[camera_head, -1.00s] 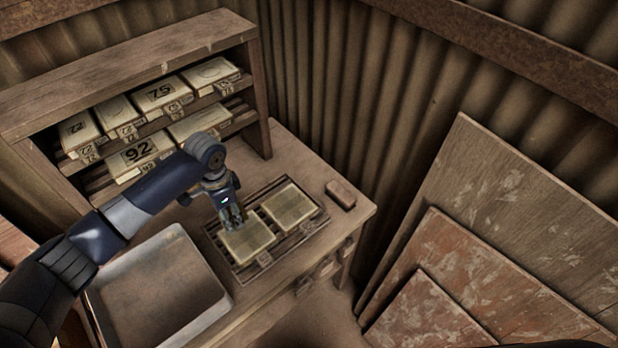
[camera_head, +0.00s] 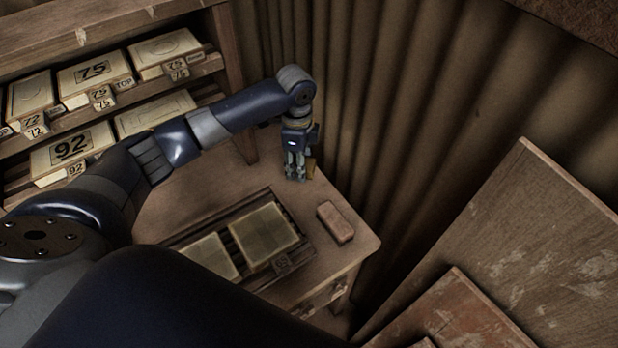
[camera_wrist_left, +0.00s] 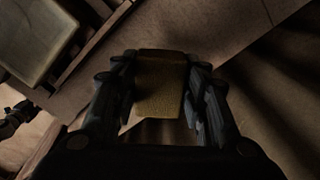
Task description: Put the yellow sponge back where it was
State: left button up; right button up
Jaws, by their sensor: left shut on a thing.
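My left gripper (camera_head: 297,172) is shut on the yellow sponge and points down at the back of the bench, near the corrugated wall. Only a small strip of the yellow sponge (camera_head: 311,168) shows beside the fingers in the head view. In the left wrist view the sponge (camera_wrist_left: 161,88) sits between the two fingers (camera_wrist_left: 160,100), its face toward the camera. I cannot tell whether its underside touches the bench. My right gripper is out of view.
A reddish-brown block (camera_head: 335,223) lies on the bench (camera_head: 200,195) in front of the gripper. A slatted frame (camera_head: 298,250) holds two pale tiles (camera_head: 264,234). A shelf (camera_head: 215,62) with numbered tiles stands at left. Boards lean at right. Bare bench surrounds the gripper.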

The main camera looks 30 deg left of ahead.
aim_at(299, 186)
pick_arm(q)
notch_tip(299, 186, down, 2)
jog(key=shift+s+f, duration=0.1)
jog(key=shift+s, duration=0.05)
jog(key=shift+f, duration=0.35)
notch_tip(299, 186, down, 3)
jog(key=shift+f+p, duration=0.1)
jog(key=shift+p, duration=0.25)
jog(key=shift+f, duration=0.15)
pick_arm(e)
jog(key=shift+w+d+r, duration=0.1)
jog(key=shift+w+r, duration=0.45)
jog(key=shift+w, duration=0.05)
pick_arm(q)
jog(key=shift+f, duration=0.1)
jog(key=o, duration=1.1)
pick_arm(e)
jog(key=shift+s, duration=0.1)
